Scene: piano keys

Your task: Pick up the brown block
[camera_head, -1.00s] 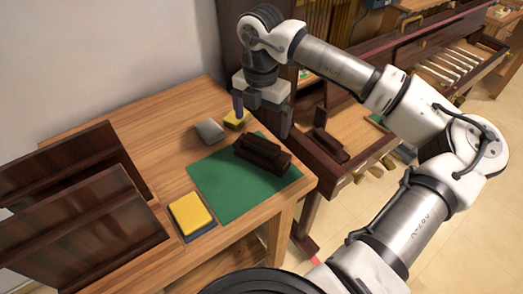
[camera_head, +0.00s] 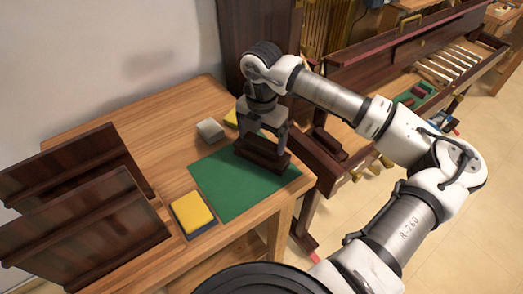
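The brown block (camera_head: 262,158) is a dark, long piece with a stepped shape. It lies on the green mat (camera_head: 225,195) near the mat's far right side, on the wooden table. My gripper (camera_head: 262,146) points down over the block. Its two fingers are spread apart, one near the left part of the block and one near the right part. The fingertips are at the block's height in the picture. Whether they touch it I cannot tell.
A yellow and blue pad (camera_head: 192,212) lies left of the mat. A grey block (camera_head: 210,129) and a small yellow block (camera_head: 231,118) lie behind it. Dark wooden panels (camera_head: 90,230) stand at the left. A dark piano frame (camera_head: 322,165) stands close on the right.

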